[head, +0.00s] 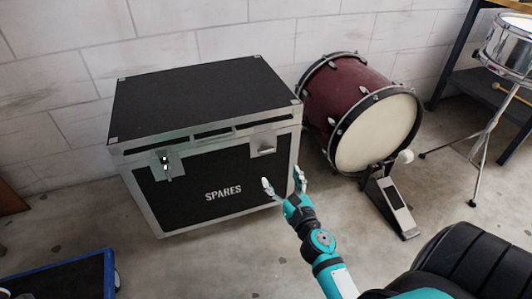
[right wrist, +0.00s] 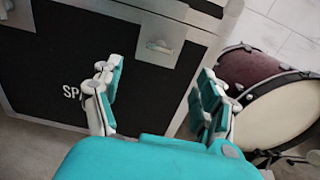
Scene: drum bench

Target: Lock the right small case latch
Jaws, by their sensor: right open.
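The black case (head: 205,165) with metal edges and "SPARES" lettering stands on the floor at the left, its lid down. Its right latch (head: 264,144) is a metal plate at the upper right of the front; it also shows in the right wrist view (right wrist: 160,42). The left latch (head: 166,166) has a part standing out from its plate. My right gripper (head: 284,184) is open and empty, in front of the case's right part and below the right latch, apart from it. In the right wrist view its fingers (right wrist: 155,85) are spread, with the latch beyond them. My left gripper is not in view.
A dark red bass drum (head: 345,85) stands close to the case's right side, with a pedal (head: 393,200) in front. A snare drum on a stand (head: 505,50) is at the far right. A blue-edged platform (head: 65,280) lies at the lower left. The floor before the case is clear.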

